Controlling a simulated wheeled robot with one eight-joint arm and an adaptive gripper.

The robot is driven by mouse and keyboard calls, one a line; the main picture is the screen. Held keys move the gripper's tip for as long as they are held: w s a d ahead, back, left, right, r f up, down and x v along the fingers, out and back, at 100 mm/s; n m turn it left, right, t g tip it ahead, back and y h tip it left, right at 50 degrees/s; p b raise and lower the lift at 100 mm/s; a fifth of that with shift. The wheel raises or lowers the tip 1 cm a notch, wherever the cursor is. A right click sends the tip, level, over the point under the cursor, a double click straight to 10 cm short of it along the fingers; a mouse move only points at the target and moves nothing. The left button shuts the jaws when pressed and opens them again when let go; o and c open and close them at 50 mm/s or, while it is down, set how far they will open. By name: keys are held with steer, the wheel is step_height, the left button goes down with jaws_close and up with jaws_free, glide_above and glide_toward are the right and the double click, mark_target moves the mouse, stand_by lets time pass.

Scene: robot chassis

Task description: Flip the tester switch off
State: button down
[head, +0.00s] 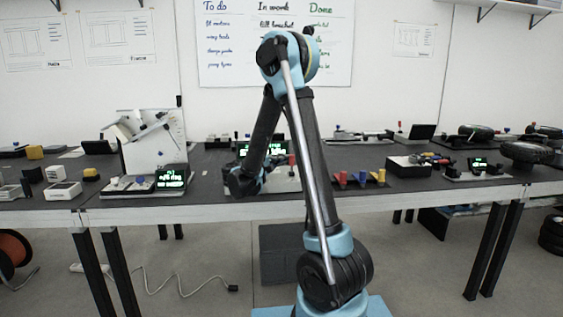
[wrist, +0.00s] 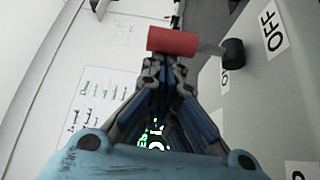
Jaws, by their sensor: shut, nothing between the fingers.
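The tester is a grey box (head: 287,184) on the table in the middle of the head view, partly behind my arm. Its grey panel (wrist: 265,110) fills the right of the wrist view. A switch lever with a red cylindrical tip (wrist: 172,40) stands out from a black pivot (wrist: 233,53); a white OFF label (wrist: 275,31) is beside it. The red tip also shows in the head view (head: 292,159). My gripper (wrist: 160,64) is shut and empty, its fingertips right at the red tip; I cannot tell whether they touch. In the head view my gripper (head: 264,180) is low before the tester.
A display with green text (head: 257,149) stands by the tester. Red, yellow and blue cones (head: 360,178) stand to the right, with a black-topped box (head: 408,167) beyond.

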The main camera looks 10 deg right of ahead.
steer(key=shift+s+m, duration=0.25)
steer(key=shift+m, duration=0.05)
steer(key=shift+s+r, duration=0.1)
steer(key=shift+s, duration=0.65)
